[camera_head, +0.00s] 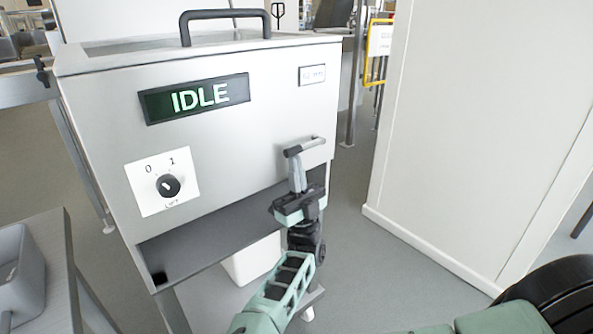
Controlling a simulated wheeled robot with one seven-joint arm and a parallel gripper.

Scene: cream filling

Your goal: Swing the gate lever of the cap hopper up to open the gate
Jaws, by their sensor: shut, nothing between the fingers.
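The cap hopper appears to be the large pale grey box (228,135) with a green "IDLE" display and a black handle on top. A short grey bar (312,143), which looks like the gate lever, sticks out near the right edge of its front, roughly level. My gripper (295,160) points up from below, its fingers shut and empty. The fingertips are right under the bar's near end. They overlap it in the picture; I cannot tell whether they touch. The gate itself cannot be made out.
A 0/1 knob (168,185) sits on a white plate at the box's lower left. A dark recess (205,235) and a white bin (250,262) lie below. A white panel (465,130) stands at right, with open floor between. A grey table (55,235) is at left.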

